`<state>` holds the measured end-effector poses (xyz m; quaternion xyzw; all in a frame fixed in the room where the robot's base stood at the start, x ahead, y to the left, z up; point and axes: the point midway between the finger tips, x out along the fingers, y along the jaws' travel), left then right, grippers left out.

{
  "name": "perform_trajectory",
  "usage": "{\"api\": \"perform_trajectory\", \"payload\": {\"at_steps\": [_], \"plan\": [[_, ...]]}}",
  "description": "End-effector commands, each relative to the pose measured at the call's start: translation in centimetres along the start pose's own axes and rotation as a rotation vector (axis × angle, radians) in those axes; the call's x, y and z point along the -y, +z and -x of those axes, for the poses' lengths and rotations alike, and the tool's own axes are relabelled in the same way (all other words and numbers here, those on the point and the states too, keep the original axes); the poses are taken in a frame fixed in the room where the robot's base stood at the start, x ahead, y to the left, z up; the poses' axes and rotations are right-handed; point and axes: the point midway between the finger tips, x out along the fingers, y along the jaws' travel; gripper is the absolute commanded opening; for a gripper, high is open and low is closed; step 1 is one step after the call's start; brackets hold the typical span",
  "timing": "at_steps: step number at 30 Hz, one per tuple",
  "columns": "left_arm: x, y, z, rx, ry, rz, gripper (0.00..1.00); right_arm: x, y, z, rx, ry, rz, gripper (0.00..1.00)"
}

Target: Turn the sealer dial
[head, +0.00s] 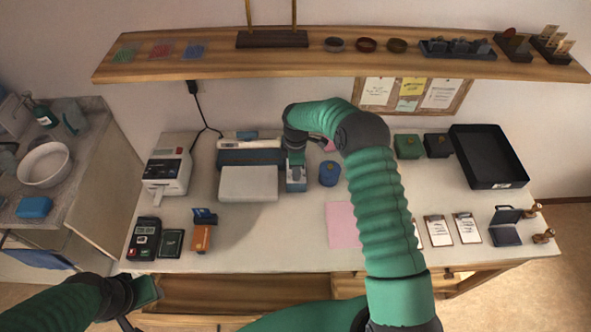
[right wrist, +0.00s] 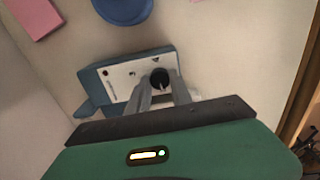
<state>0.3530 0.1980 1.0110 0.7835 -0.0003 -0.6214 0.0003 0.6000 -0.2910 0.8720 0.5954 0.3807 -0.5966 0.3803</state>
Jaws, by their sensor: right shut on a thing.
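The sealer's control box (head: 297,187) is blue with a white top panel and stands at the back middle of the table, partly under my right gripper (head: 296,164). In the right wrist view, the white panel (right wrist: 121,82) carries a round black dial (right wrist: 160,77) with a light pointer mark and a small red spot at its other end. My right gripper (right wrist: 163,92) has its two grey fingers on either side of the dial, shut on it. My left gripper (head: 142,300) is low at the bottom left, away from the sealer; its fingers do not show clearly.
A blue-and-white machine (head: 248,180) stands left of the control box. A blue round container (head: 330,173) is close on its right. A white label printer (head: 167,172) and a black tray (head: 489,160) are farther out. A wooden shelf (head: 220,66) hangs above.

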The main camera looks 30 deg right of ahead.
Motion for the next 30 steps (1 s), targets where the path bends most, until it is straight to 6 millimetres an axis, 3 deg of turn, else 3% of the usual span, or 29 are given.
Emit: {"api": "perform_trajectory", "payload": {"at_steps": [1,5,17,20,30], "plan": [[0.0,0.0,0.0,0.0,0.0,0.0,0.36,-0.2,0.2,0.1,0.002,0.005,0.0,0.3],[0.0,0.0,0.0,0.0,0.0,0.0,0.36,-0.1,0.1,0.1,0.001,0.004,0.0,0.47],[0.0,0.0,-0.1,0.0,0.0,0.0,0.36,-0.1,0.0,0.9,0.0,0.004,-0.001,0.48],[0.0,0.1,-0.4,0.0,0.0,0.0,0.36,-0.2,0.0,2.8,-0.001,0.007,-0.002,0.48],[0.0,0.3,-1.2,0.0,0.0,0.0,0.36,-0.3,0.1,12.6,-0.001,0.006,-0.002,0.48]]}}
